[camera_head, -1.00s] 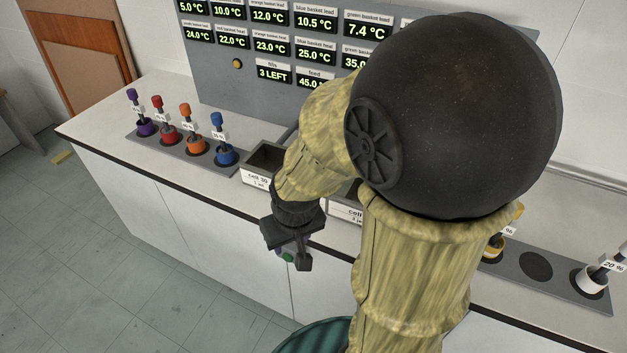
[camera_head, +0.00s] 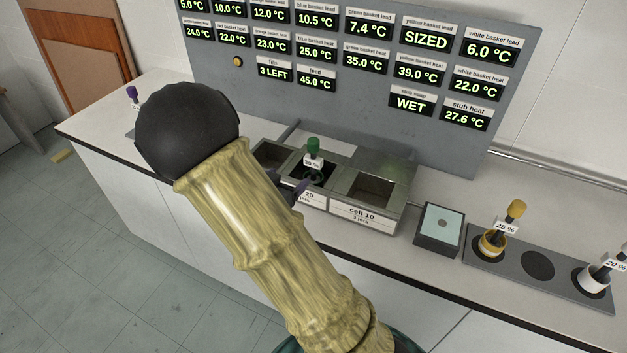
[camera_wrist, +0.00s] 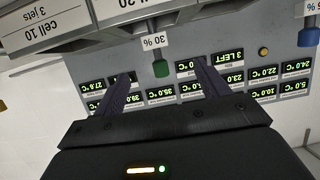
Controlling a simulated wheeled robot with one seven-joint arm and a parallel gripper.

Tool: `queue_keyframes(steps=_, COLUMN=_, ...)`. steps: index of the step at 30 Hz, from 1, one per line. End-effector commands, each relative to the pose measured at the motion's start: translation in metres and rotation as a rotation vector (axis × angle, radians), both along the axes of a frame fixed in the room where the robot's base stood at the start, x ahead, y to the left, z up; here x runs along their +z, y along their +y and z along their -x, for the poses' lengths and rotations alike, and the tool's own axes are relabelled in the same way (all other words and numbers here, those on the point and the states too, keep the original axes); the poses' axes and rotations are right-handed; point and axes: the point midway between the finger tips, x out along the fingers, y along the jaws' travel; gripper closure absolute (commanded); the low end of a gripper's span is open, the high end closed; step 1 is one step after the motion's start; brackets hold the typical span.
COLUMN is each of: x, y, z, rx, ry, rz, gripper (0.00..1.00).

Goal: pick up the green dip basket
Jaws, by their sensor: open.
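The green dip basket (camera_head: 313,145) stands upright in the middle cell, with its green knob on top and a 30 % tag on its stem. In the wrist view, which is upside down, the green knob (camera_wrist: 161,68) shows between my two fingertips. My gripper (camera_wrist: 163,72) is open and empty, its fingers apart on either side of the knob in that picture. I cannot tell how much depth lies between them. In the head view, my arm mostly hides the gripper; a dark part and a purple fingertip (camera_head: 302,187) show just left of the middle cell's front.
Cell 10 (camera_head: 372,190) is open and empty to the right. A small box (camera_head: 438,228) and a rack with a yellow basket (camera_head: 516,211) and a white basket (camera_head: 596,283) lie further right. A display panel (camera_head: 480,150) stands behind the cells.

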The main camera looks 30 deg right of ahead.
Motion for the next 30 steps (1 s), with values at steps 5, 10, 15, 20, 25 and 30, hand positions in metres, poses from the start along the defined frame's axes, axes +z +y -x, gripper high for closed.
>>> queue_keyframes(steps=5, x=0.004, y=-0.004, z=0.002, rx=-0.037, ry=-0.026, rz=0.046, gripper=0.25)
queue_keyframes(steps=10, x=0.004, y=-0.004, z=0.003, rx=-0.036, ry=-0.024, rz=0.044, gripper=0.25)
queue_keyframes(steps=15, x=0.002, y=-0.011, z=-0.002, rx=-0.039, ry=-0.022, rz=0.043, gripper=0.25)
queue_keyframes(steps=20, x=-0.004, y=-0.03, z=-0.016, rx=-0.042, ry=-0.022, rz=0.044, gripper=0.25)
queue_keyframes(steps=25, x=-0.013, y=-0.053, z=-0.034, rx=-0.04, ry=-0.021, rz=0.044, gripper=0.25)
queue_keyframes(steps=30, x=-0.022, y=-0.075, z=-0.051, rx=-0.039, ry=-0.021, rz=0.043, gripper=0.25)
